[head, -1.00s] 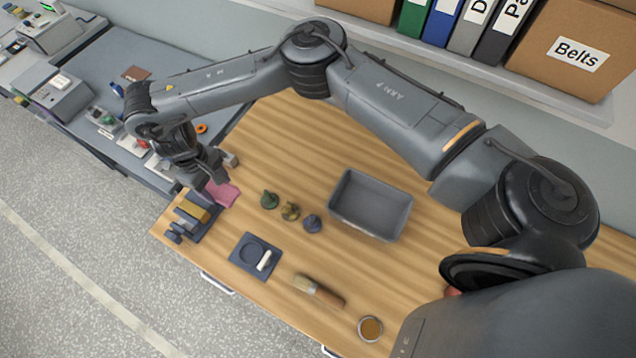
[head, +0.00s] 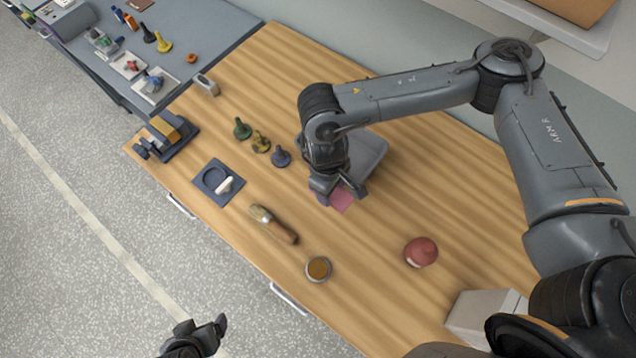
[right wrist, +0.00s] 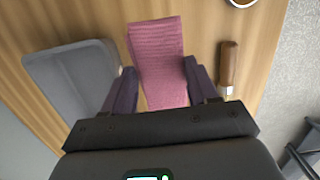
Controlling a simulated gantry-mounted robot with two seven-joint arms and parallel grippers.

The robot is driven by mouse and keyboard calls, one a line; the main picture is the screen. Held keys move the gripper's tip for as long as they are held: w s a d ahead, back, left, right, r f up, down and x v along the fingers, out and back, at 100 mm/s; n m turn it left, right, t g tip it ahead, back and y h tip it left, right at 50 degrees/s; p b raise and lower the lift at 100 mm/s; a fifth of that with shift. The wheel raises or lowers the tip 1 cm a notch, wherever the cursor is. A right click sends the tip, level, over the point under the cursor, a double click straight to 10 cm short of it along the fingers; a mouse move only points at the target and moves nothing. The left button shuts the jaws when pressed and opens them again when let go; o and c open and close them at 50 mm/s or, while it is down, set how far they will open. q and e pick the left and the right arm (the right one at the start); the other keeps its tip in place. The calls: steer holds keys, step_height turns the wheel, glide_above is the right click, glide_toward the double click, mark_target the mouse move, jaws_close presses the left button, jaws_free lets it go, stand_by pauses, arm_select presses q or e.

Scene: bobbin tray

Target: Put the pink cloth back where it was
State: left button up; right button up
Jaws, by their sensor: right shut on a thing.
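My right gripper (head: 338,194) is shut on the pink cloth (head: 343,202), near the front side of the grey bin (head: 370,150). In the right wrist view the ribbed pink cloth (right wrist: 158,65) extends out from between the two fingers (right wrist: 157,92). The grey bin (right wrist: 70,80) is left of it there. I cannot tell whether the cloth touches the table. My left gripper (head: 200,338) is at the bottom edge of the head view, off the table, with its fingers apart and empty.
Several dark pegs (head: 262,142) stand left of the bin. A blue plate (head: 217,180) and a stand (head: 168,135) are at left. Bare wood lies between.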

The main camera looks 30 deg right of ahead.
steer(key=shift+s+d+f+b, duration=0.2)
steer(key=shift+s+f, duration=0.05)
steer(key=shift+f, duration=0.25)
steer(key=shift+s+d+f+b, duration=0.15)
steer(key=shift+s+f, duration=0.05)
steer(key=shift+f, duration=0.25)
steer(key=shift+w+f, duration=0.1)
steer(key=shift+f, duration=0.2)
steer(key=b, duration=0.3)
glide_above(299, 195)
steer(key=f, duration=0.7)
steer(key=shift+w+a, duration=0.1)
steer(key=shift+w, duration=0.1)
steer(key=shift+f+b, duration=0.95)
steer(key=shift+f, duration=1)
steer(key=shift+f, duration=0.15)
steer(key=o, duration=1)
